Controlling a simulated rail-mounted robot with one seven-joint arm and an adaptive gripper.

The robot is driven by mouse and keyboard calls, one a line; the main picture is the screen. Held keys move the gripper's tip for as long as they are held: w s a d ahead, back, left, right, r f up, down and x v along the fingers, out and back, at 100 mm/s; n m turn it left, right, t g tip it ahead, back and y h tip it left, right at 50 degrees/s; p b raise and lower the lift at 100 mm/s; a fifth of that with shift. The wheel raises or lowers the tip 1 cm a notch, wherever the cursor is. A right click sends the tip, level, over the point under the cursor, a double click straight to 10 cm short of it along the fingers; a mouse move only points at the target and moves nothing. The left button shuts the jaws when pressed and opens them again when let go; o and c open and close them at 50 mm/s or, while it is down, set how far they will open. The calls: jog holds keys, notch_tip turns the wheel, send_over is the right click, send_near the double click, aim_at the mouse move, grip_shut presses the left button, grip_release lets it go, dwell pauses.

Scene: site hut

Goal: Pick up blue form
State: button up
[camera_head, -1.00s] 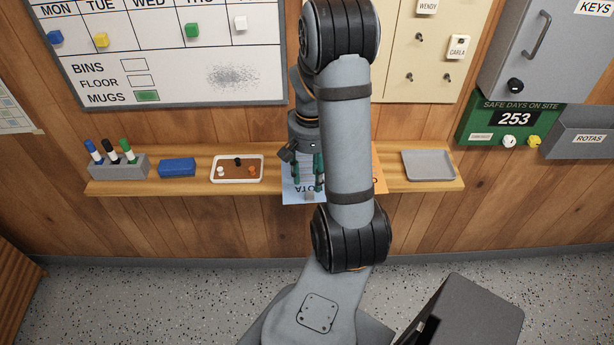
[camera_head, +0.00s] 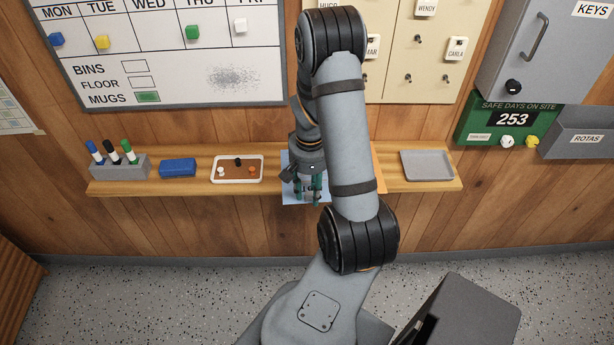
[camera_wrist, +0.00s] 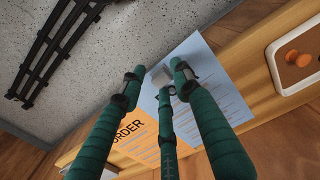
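My gripper (camera_head: 308,196) has three green fingers and points down over the form's front part. I cannot tell whether any finger touches the block or paper.
An orange order sheet (camera_wrist: 142,138) lies beside the form. Left on the shelf (camera_head: 200,188) are a white-rimmed tray (camera_head: 237,181) with small items, a blue block (camera_head: 178,168) and a marker holder (camera_head: 120,168). A grey tray (camera_head: 427,165) is at right.

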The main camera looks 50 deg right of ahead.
jog(key=c, duration=0.6)
jog(key=shift+r, duration=0.15)
grip_shut()
